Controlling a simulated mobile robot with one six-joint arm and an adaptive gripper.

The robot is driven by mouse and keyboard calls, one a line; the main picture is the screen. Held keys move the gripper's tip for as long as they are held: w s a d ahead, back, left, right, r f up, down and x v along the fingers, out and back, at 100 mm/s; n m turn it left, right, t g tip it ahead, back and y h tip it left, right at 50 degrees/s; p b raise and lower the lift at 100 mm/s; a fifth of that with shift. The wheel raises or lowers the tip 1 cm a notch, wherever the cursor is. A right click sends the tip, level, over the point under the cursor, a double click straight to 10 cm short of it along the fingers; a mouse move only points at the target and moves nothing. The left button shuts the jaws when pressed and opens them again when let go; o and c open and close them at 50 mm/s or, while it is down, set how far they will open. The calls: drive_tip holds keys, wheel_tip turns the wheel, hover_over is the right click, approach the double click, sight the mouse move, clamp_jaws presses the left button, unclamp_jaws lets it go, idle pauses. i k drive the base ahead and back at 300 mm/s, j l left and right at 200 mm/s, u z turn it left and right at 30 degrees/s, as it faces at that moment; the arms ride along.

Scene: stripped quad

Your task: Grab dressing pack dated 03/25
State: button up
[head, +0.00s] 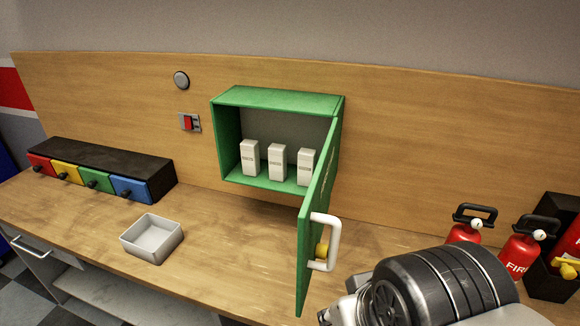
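Three white packs stand upright in a row inside an open green cabinet (278,97) on the wooden back panel. They are the left pack (250,158), the middle pack (277,162) and the right pack (306,167). Each has small print on its front, too small to read, so I cannot tell which is dated 03/25. The cabinet door (311,230) stands open toward me, with a white handle (334,243). My arm's end (340,312) shows at the bottom right, below the door handle and apart from the packs. Its fingers are not clearly visible.
An empty white tray (134,244) sits on the wooden counter (215,250). Coloured drawers (97,180) stand at left, and red extinguishers (520,250) at right. The open door stands between my arm and the cabinet's interior. The counter below the cabinet is clear.

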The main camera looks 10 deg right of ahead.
sight(249, 149)
drive_tip(key=i+j, duration=0.15)
drive_tip(key=j, duration=0.2)
drive_tip(key=i+j+u, duration=0.1)
drive_tip(key=j, duration=0.3)
drive_tip(key=i+j, duration=0.15)
drive_tip(key=j, duration=0.2)
drive_tip(key=i+j, duration=0.15)
drive_tip(key=j, duration=0.2)
drive_tip(key=i+l+u, duration=0.15)
drive_tip(key=i, duration=0.3)
